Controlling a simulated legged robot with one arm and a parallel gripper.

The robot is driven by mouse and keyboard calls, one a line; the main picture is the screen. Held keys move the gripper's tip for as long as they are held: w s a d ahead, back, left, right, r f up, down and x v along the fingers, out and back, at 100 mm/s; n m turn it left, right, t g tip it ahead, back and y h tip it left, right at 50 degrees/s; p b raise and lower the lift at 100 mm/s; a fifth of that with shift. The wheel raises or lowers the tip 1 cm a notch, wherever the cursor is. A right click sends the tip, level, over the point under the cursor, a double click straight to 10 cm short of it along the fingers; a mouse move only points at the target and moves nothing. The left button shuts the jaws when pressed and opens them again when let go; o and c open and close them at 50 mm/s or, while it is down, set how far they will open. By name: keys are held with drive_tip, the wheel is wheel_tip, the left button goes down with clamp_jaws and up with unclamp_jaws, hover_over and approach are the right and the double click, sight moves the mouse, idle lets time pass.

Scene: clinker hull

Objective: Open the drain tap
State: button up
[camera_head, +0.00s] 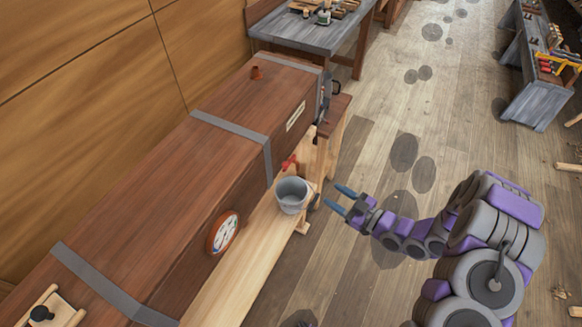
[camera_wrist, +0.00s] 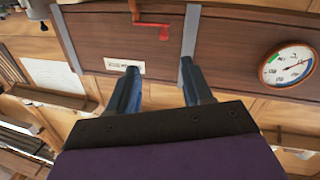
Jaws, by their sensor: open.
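The drain tap (camera_head: 289,161) is a small red fitting low on the front of the long brown wooden box (camera_head: 155,170). A grey bucket (camera_head: 292,195) stands just below and in front of it. In the wrist view the red tap (camera_wrist: 151,24) is near the top edge, with a bar and a downward-pointing end; part of it may be cut off. My gripper (camera_head: 340,198) is open and empty, to the right of the bucket and apart from it. In the wrist view my gripper (camera_wrist: 160,82) has its fingers spread, pointing toward the box face.
A round dial (camera_head: 223,232) is on the box face, nearer to me than the tap. A white label (camera_head: 296,116) is farther along. A pale wooden plank (camera_head: 240,260) runs under the box. A blue-grey workbench (camera_head: 310,32) stands behind.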

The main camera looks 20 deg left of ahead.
drive_tip(key=b+x, duration=0.2)
drive_tip(key=x, duration=1.5)
drive_tip(key=shift+s+a+r, duration=0.2)
drive_tip(key=shift+a+r, duration=0.1)
drive_tip(key=shift+a, duration=0.05)
drive_tip(key=shift+c, duration=0.3)
drive_tip(key=shift+d+r, duration=0.1)
clamp_jaws()
drive_tip(key=shift+w, duration=0.1)
